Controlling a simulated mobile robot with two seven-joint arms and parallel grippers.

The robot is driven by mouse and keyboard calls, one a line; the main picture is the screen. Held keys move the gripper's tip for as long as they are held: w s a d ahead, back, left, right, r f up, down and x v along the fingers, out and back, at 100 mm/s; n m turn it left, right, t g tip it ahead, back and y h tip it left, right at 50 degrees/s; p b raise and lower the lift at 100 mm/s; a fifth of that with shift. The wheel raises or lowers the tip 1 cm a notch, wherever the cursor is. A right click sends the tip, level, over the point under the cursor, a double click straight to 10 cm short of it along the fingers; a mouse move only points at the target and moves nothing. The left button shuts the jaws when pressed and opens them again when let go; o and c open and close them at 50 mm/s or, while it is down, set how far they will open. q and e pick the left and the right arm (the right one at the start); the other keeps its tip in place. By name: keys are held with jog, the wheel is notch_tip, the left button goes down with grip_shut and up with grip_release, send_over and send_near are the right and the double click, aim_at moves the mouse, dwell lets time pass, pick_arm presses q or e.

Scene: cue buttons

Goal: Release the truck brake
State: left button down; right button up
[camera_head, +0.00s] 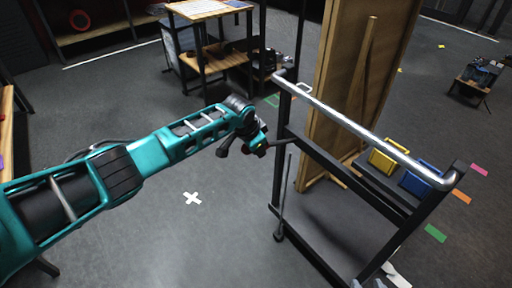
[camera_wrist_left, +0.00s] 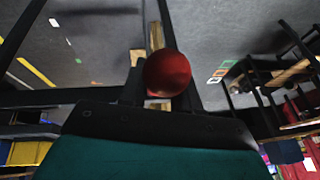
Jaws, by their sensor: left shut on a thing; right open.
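The truck (camera_head: 365,135) is a dark-framed cart with a silver push bar, in the right half of the head view. A thin rod (camera_head: 284,200) stands at its left side; I cannot tell whether it is the brake lever. My left gripper (camera_head: 259,147) is beside the truck's left post, with a little red at its jaws. In the left wrist view a red ball knob (camera_wrist_left: 167,73) sits at the fingers, and the jaws are shut on it. The knob hides much of the fingers. My right gripper (camera_head: 384,278) shows only in part at the bottom edge, low beside the truck, open.
A tall wooden panel (camera_head: 335,80) stands on the truck. A yellow case (camera_head: 387,158) and a blue case (camera_head: 417,182) sit on its shelf. A wooden table (camera_head: 207,8) stands behind. Open floor with a white cross (camera_head: 192,198) lies to the left.

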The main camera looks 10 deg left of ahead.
pick_arm(q)
jog(key=shift+w+r, duration=0.1)
jog(key=c, duration=0.9)
grip_release()
jog(key=shift+p+v, duration=1.55)
jog(key=shift+v, duration=4.95)
